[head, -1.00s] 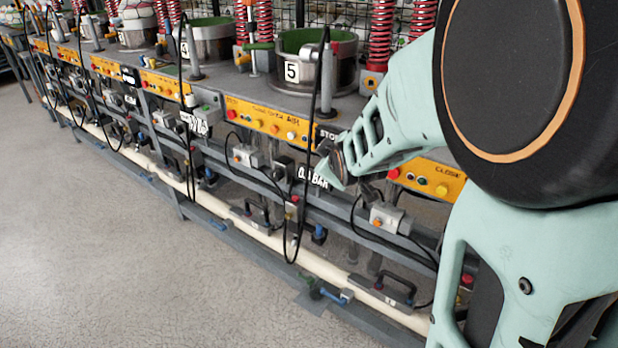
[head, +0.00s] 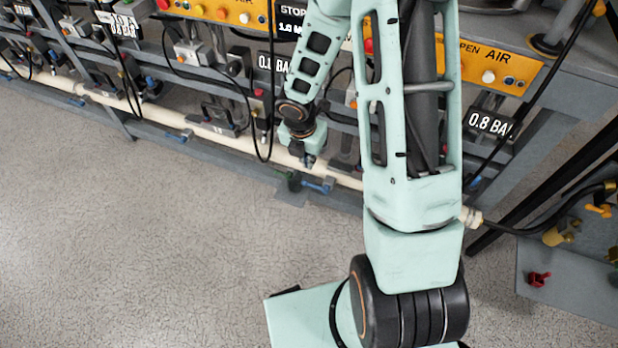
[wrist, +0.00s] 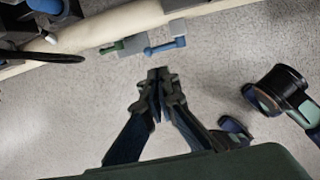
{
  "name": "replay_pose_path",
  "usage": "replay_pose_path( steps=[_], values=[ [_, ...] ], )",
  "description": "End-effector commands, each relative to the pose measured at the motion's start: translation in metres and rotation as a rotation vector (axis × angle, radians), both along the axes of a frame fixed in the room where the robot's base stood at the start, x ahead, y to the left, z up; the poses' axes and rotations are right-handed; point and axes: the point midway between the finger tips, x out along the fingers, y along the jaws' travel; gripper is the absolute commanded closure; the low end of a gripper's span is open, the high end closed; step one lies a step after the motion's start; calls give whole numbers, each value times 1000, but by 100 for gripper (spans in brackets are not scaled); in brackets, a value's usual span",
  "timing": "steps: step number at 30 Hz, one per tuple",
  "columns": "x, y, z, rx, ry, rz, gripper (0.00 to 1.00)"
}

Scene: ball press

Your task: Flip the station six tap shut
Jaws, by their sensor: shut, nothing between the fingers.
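A small tap with a blue lever (head: 318,186) and a green part (head: 294,181) sits on a grey bracket at the low rail. The blue lever (wrist: 165,46) and green part (wrist: 126,46) also show in the wrist view, the lever lying roughly along the pale pipe. No station number is readable now, so I cannot tell which station this tap belongs to. My gripper (head: 309,161) is low in front of the rail, just above the tap in the head view. In the wrist view my gripper (wrist: 160,73) has its fingertips together, empty, a little short of the lever and apart from it.
The pale pipe (head: 205,118) runs along the low rail, with another blue tap (head: 182,136) further left. Black hoses (head: 262,140) hang in front of the bench. A grey panel (head: 570,285) with small fittings stands at right. The floor (head: 120,240) in front is clear.

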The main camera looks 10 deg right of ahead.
Motion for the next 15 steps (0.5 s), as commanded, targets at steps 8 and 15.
replay_pose_path(
  steps=[8, 15],
  values=[
    [0, 0, 0, -2, 1, 6, 100],
    [2, -1, -16, -2, 1, 6, 100]
  ],
)
